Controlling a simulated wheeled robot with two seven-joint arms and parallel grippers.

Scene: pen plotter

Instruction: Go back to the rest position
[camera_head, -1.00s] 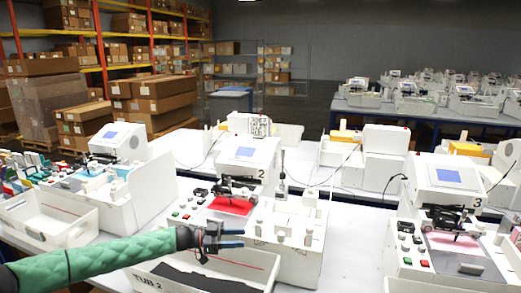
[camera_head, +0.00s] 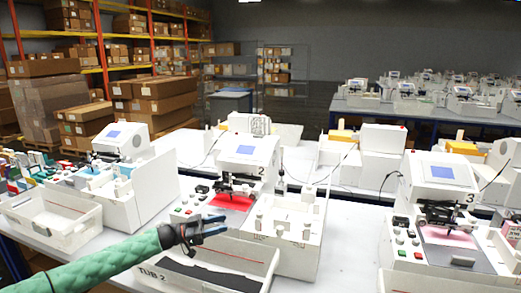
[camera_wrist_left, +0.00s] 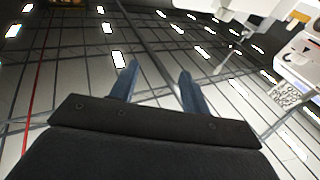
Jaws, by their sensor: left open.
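My left gripper (camera_head: 213,226) is in the head view, at the end of my green-sleeved arm from the lower left. Its two blue fingers are apart and nothing is between them. It is above the tub labelled TUB 2 (camera_head: 152,274) and in front of plotter 2 (camera_head: 247,151). In the left wrist view the fingers (camera_wrist_left: 158,88) also stand apart and empty, with the ceiling lights and beams beyond them. My right gripper is not in view.
Plotter 3 (camera_head: 441,172) stands at the right and another plotter (camera_head: 121,141) at the left. A white tub (camera_head: 50,227) is at the front left. Bare white table (camera_head: 345,240) shows between plotters 2 and 3. Shelves with cartons are at the back.

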